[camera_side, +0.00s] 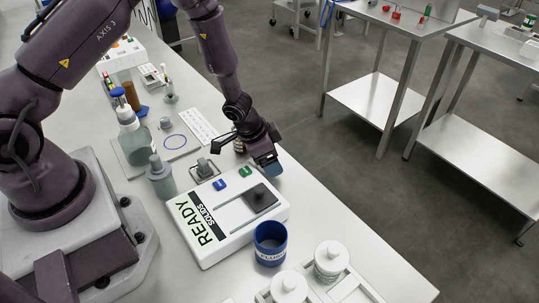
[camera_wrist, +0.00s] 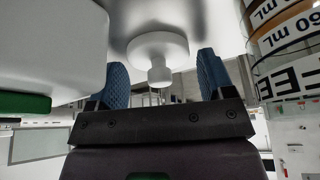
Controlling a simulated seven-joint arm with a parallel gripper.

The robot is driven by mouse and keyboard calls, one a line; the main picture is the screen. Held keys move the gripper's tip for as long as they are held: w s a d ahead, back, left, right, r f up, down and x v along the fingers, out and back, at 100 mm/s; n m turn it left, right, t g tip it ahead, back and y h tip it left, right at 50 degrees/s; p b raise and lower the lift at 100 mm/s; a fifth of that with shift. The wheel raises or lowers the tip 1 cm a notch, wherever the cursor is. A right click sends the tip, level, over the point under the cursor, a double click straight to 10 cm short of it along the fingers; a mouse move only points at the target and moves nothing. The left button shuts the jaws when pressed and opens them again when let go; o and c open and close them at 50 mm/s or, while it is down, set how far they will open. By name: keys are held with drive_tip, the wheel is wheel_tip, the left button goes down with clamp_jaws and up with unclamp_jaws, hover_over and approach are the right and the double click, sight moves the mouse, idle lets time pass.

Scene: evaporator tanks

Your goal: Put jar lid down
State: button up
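A white jar lid with a round knob (camera_wrist: 158,48) shows in the wrist view, on or close to the pale tabletop. My gripper (camera_wrist: 162,68) has its two blue fingers apart, one on each side of the knob, with visible gaps between. The lid appears upright, knob toward my gripper. In the side view my gripper (camera_side: 273,168) is low over the table, just behind the white READY SOLIDS instrument (camera_side: 265,222). The lid is hidden there. A labelled clear jar (camera_wrist: 285,40) stands to the right in the wrist view, partly cut off.
A blue cup (camera_side: 270,245) stands in front of the instrument. White lidded jars (camera_side: 330,262) sit in a rack at the front. Bottles (camera_side: 132,135) and a white well strip (camera_side: 196,127) are to the left. The table's right edge is close to my gripper.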

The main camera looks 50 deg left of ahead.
drive_tip(key=shift+o, duration=0.5)
drive_tip(key=shift+r, duration=0.1)
drive_tip(key=shift+r, duration=0.25)
drive_tip(key=s+a+r+n+y, duration=0.15)
drive_tip(key=s+r, duration=0.25)
drive_tip(key=r, duration=0.5)
drive_tip(key=s+a+r+y, duration=0.2)
drive_tip(key=s+r, duration=0.1)
drive_tip(key=r, duration=0.5)
drive_tip(key=s+a+r+n+y, duration=0.15)
drive_tip(key=s+r, duration=0.25)
drive_tip(key=r, duration=0.5)
drive_tip(key=s+d+r+n+t+h, duration=0.1)
drive_tip(key=s+d+r+h, duration=0.2)
drive_tip(key=s+r, duration=0.5)
drive_tip(key=s+d, duration=0.1)
drive_tip(key=s, duration=0.2)
drive_tip(key=shift+d+n+t, duration=0.25)
drive_tip(key=shift+n+t, duration=0.05)
